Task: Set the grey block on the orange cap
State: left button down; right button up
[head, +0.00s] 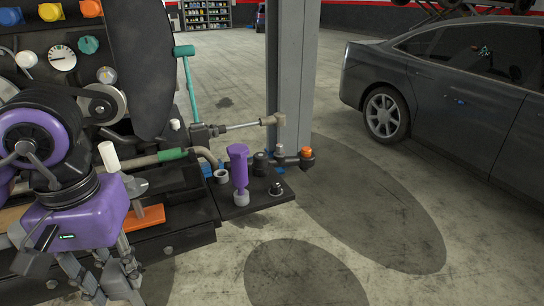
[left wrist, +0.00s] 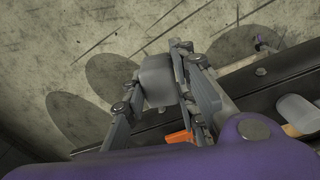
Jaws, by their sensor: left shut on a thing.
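My left gripper (head: 108,285) hangs low at the lower left of the head view, past the front of the dark bench. In the left wrist view, the left gripper (left wrist: 155,88) is shut on a grey block (left wrist: 157,80), held between its fingers above the floor. A small orange cap (head: 307,152) tops a dark fitting at the right end of the bench, well to the right of and beyond the gripper. My right gripper is not in view.
A purple upright part (head: 238,165) and a dark plate (head: 262,196) stand left of the cap. A flat orange piece (head: 148,216) lies near my left gripper. A teal hammer-shaped tool (head: 188,80) and a grey post (head: 292,80) rise behind.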

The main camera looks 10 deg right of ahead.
aim_at(307, 148)
jog(key=k+z, duration=0.15)
jog(key=z, duration=0.3)
jog(key=k+z, duration=0.15)
jog(key=z, duration=0.25)
jog(key=i+z, duration=0.15)
jog(key=i, duration=0.35)
jog(key=i+j+z, duration=0.2)
jog(key=i, duration=0.3)
jog(key=i+j, duration=0.15)
jog(key=i, duration=0.7)
